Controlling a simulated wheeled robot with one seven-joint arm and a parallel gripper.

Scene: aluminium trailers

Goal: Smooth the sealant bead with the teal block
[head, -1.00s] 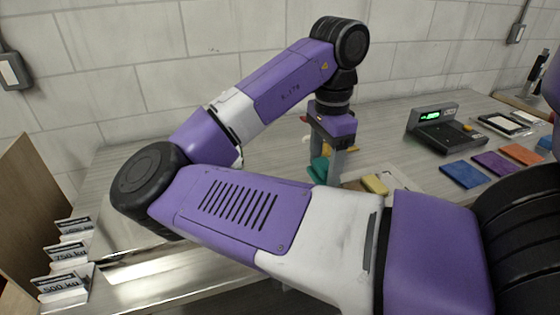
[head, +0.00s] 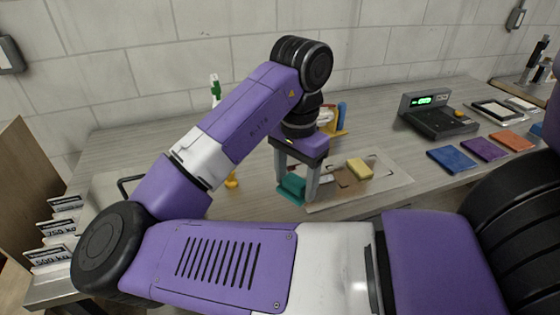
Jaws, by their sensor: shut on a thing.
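The teal block (head: 290,186) is between the fingers of my gripper (head: 296,194), which is shut on it. The block is low, at the left edge of a pale flat panel (head: 398,181) on the bench. I cannot tell whether it touches the surface. A yellow block (head: 359,169) and a small brown piece (head: 345,178) lie on the panel, right of my gripper. The sealant bead cannot be made out clearly; the gripper and arm hide part of the panel.
A green-topped spray bottle (head: 215,90) stands behind my arm. A scale (head: 436,117) with a green display and blue (head: 452,160), purple (head: 484,149) and orange (head: 517,141) pads are on the right. Weight cards (head: 50,255) stand at the left.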

